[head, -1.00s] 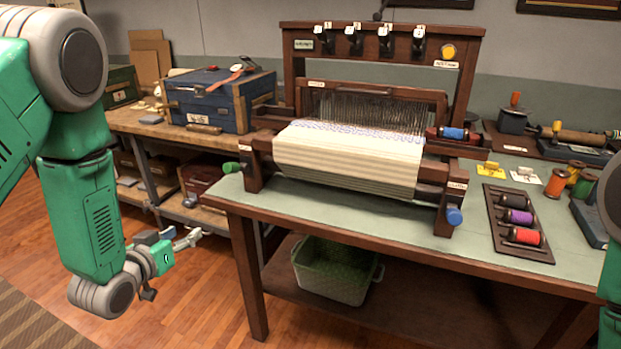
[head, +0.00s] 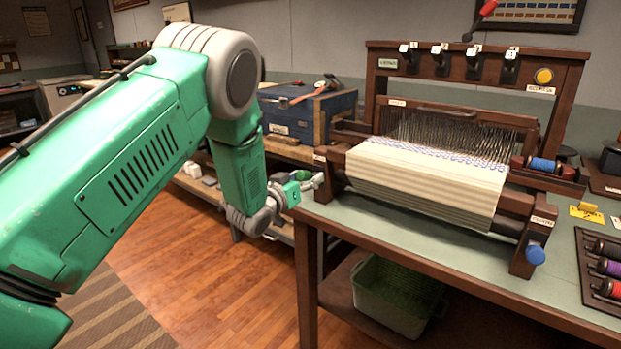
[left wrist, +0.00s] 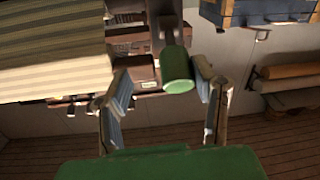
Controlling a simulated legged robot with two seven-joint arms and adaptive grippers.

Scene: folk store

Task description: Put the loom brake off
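The wooden loom (head: 430,170) stands on a grey-green table, with striped cloth on its front roller. A green knob (head: 303,175) is at its left side and a blue knob (head: 536,255) at its lower right. A red-handled lever (head: 487,8) rises above its top frame. I cannot read which part is labelled as the brake. My left gripper (head: 311,184) is at the loom's left side. In the left wrist view its fingers (left wrist: 163,88) are spread apart, with the green knob (left wrist: 177,72) between and just beyond them; no grip shows. My right gripper is out of view.
A blue chest (head: 315,112) sits on a wooden bench behind the left gripper. A green basket (head: 395,297) is on the shelf under the table (head: 380,218). A yellow button (head: 543,76) and several small numbered tags are on the loom's top beam. A spool rack (head: 590,265) lies at right.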

